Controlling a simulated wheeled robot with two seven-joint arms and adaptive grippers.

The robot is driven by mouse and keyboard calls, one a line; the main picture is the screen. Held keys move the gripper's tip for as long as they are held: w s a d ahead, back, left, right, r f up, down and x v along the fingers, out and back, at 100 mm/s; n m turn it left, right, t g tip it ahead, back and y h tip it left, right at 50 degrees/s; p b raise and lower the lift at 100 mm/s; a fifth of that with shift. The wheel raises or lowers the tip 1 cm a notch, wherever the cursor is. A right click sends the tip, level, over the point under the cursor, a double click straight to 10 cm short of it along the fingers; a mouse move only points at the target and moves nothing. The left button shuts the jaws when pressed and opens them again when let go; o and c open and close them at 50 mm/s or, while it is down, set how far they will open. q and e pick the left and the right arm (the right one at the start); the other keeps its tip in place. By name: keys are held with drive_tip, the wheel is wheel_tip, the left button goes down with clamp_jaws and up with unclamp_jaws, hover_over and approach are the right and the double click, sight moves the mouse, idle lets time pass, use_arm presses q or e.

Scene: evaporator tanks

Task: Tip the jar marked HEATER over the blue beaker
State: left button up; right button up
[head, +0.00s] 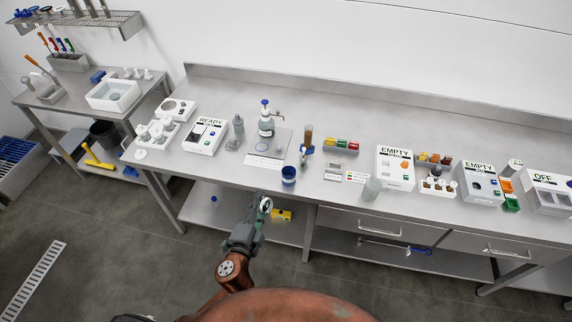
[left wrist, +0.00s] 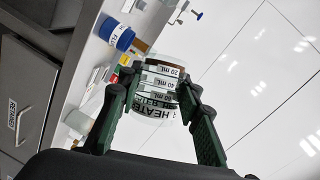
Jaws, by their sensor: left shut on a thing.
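The jar marked HEATER (left wrist: 158,84) is clear, with volume marks and a black-lettered label. It sits between the two dark green fingers of my left gripper (left wrist: 155,92), which is shut on it. In the head view the jar (head: 266,204) shows small and pale at the tip of my left gripper (head: 262,208), in front of the counter's front edge. Its exact tilt and contents are hard to tell. The blue beaker (head: 289,176) stands upright near that edge, right of and beyond the jar. It also shows in the left wrist view (left wrist: 117,35), apart from the jar.
A bottle with a blue cap (head: 266,122) stands behind the beaker on the counter (head: 225,168). A brown-filled cylinder (head: 308,136) stands to the right. A pale cup (head: 371,189) is farther right at the front edge. White boxes marked READY (head: 205,135) and EMPTY (head: 395,167) flank them.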

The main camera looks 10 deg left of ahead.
use_arm(q)
drive_tip(key=shift+w+a+f, duration=0.1)
drive_tip(key=shift+w+f, duration=0.05)
drive_tip(key=shift+w, duration=0.75)
drive_tip(key=shift+w+f, duration=0.2)
drive_tip(key=shift+w, duration=0.7)
drive_tip(key=shift+w+a+f, duration=0.1)
drive_tip(key=shift+w+f, duration=0.05)
drive_tip(key=shift+w, duration=0.75)
drive_tip(key=shift+w+a+f+b, duration=0.1)
drive_tip(key=shift+w+f+b, duration=0.15)
drive_tip(key=shift+w, duration=1.15)
drive_tip(key=shift+w+f+b, duration=0.1)
drive_tip(key=shift+w+f, duration=0.2)
drive_tip(key=shift+w, duration=1.1)
drive_tip(key=shift+w+a+f+b, duration=0.1)
drive_tip(key=shift+w+f+b, duration=0.1)
drive_tip(key=shift+w, duration=0.6)
drive_tip(key=shift+w+f+b, duration=0.1)
drive_tip(key=shift+w+b, duration=0.05)
drive_tip(key=shift+w, duration=0.7)
drive_tip(key=shift+w+a+f+b, duration=0.1)
drive_tip(key=shift+w+f+b, duration=0.1)
drive_tip(key=shift+w, duration=0.6)
drive_tip(key=shift+w, duration=0.35)
drive_tip(key=shift+w+f, duration=0.1)
drive_tip(key=shift+w, duration=0.25)
drive_tip(key=shift+w+f+b, duration=0.1)
drive_tip(key=shift+w+b, duration=0.25)
drive_tip(key=shift+w, duration=0.35)
